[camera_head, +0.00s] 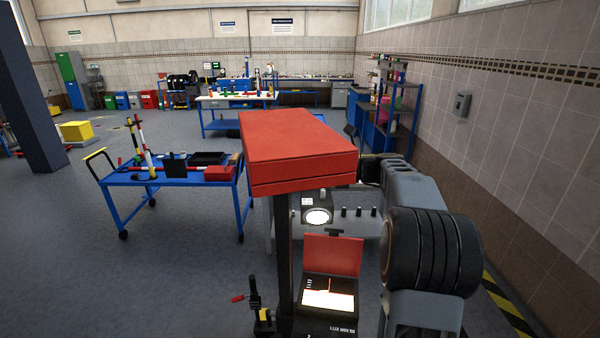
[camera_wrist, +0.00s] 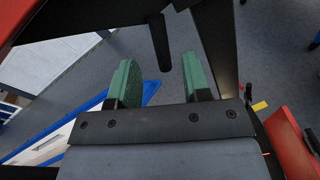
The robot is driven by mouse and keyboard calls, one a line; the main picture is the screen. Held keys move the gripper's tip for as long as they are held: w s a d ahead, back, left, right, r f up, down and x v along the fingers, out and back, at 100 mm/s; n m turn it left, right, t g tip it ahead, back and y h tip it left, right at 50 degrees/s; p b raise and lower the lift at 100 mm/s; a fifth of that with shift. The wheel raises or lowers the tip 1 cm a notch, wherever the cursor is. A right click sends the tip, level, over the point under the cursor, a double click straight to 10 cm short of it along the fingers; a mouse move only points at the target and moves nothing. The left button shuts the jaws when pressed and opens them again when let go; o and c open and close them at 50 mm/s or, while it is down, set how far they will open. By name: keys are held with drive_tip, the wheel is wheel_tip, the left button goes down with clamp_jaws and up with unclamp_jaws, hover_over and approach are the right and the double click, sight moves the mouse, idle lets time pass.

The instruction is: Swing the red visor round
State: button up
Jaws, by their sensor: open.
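A large red box-shaped hood (camera_head: 298,150), which I take for the visor, sits on top of a dark upright post (camera_head: 283,245) in the head view. In the wrist view a red part (camera_wrist: 14,18) at the upper left seems to be its underside. My gripper (camera_wrist: 160,62) is open, with green fingers spread wide. A dark rod (camera_wrist: 159,38) comes down from the top, its end in line with the gap between the fingers; I cannot tell how deep it lies. In the head view the red hood hides my fingers.
Below the hood is a tester with a lit screen (camera_head: 328,298) and a raised red flap (camera_head: 333,255). A blue tool trolley (camera_head: 170,180) stands left. A tiled wall (camera_head: 540,150) runs along the right. Grey floor (camera_head: 60,260) is open at the left front.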

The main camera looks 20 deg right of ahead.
drive_tip(key=v, duration=0.7)
drive_tip(key=shift+s+d+b, duration=0.2)
drive_tip(key=shift+d+b, duration=0.15)
drive_tip(key=shift+b, duration=0.05)
drive_tip(key=shift+c, duration=0.2)
